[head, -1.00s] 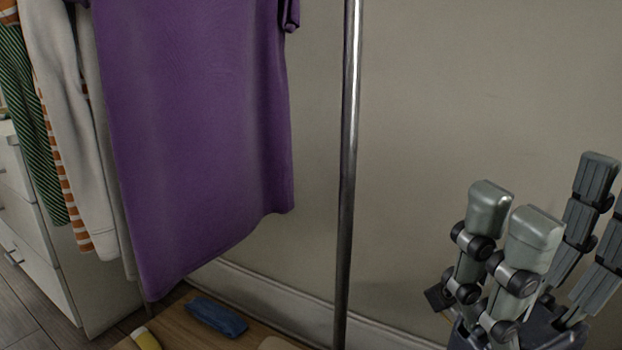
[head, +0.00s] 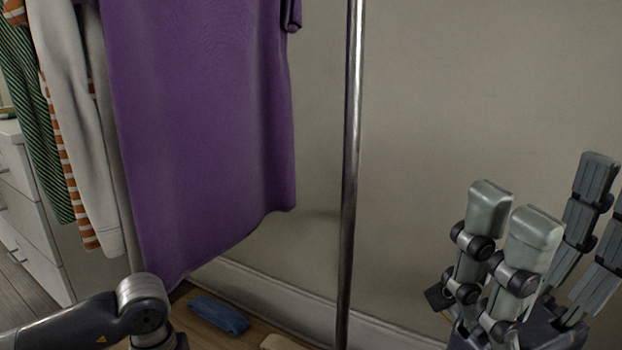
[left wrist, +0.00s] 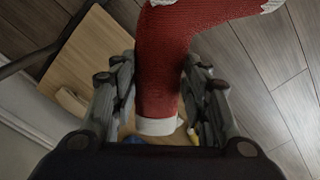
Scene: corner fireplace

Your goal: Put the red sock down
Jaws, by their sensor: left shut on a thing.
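The red sock (left wrist: 165,65), knitted with white patches, hangs in the left wrist view. My left gripper (left wrist: 163,85) is shut on the sock, with a finger on each side of it. The sock's white end (left wrist: 158,127) shows close to the palm. The sock is not seen in the head view, where only part of my left arm shows at the lower left. My right gripper (head: 556,215) is open and empty at the right, its fingers pointing up.
A wooden board (left wrist: 92,62) lies low, with a blue folded item (head: 218,315) and a beige item (head: 280,343) on it. A metal pole (head: 349,170) stands beside a hanging purple shirt (head: 200,130). White drawers (head: 30,220) stand at the left.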

